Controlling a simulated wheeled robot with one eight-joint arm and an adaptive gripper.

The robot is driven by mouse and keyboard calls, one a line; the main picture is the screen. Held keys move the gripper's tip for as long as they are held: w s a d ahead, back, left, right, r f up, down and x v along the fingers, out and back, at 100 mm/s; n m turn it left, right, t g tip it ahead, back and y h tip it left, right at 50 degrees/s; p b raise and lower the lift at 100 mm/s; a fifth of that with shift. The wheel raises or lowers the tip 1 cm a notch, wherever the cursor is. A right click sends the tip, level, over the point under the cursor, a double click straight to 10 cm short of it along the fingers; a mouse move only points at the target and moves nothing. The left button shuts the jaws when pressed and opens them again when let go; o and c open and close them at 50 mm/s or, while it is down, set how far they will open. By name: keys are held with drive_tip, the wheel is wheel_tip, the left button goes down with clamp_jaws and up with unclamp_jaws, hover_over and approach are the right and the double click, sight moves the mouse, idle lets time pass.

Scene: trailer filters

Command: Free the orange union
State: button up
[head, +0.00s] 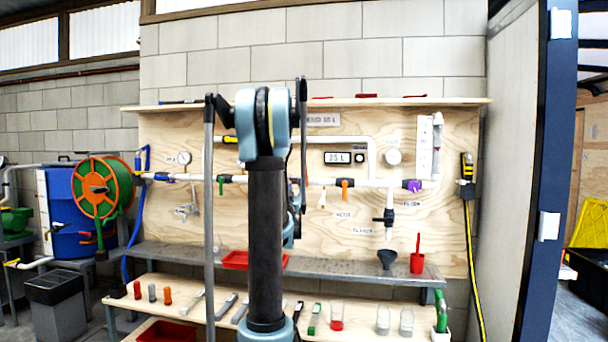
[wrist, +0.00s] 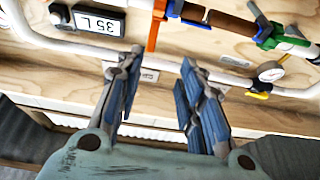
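In the head view, an orange fitting (head: 345,184) sits on the white pipe run below the 35 L display, with a part pointing down. In the wrist view, a long orange piece (wrist: 155,26) stands at the pipe between the display and a blue-and-black fitting. I cannot tell if it is the same part. My gripper (wrist: 161,58) is open and empty, with its two fingers apart. The orange piece lies beyond the fingertips, with a visible gap. In the head view my arm hides the gripper and part of the pipe run.
The 35 L display (wrist: 98,22) appears upside down in the wrist view, near a green valve (wrist: 268,34) and a gauge (wrist: 270,71). A purple fitting (head: 412,185) is farther right. A grey shelf (head: 340,268) with a red tray (head: 236,260) runs below the board.

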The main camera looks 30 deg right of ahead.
sight(305, 171)
drive_tip(key=x, duration=1.2)
drive_tip(key=s+d+x, duration=0.1)
drive_tip(key=x, duration=0.4)
drive_tip(key=shift+w+d+r, duration=0.2)
drive_tip(key=shift+w+r, duration=0.1)
drive_tip(key=shift+r, duration=0.1)
clamp_jaws()
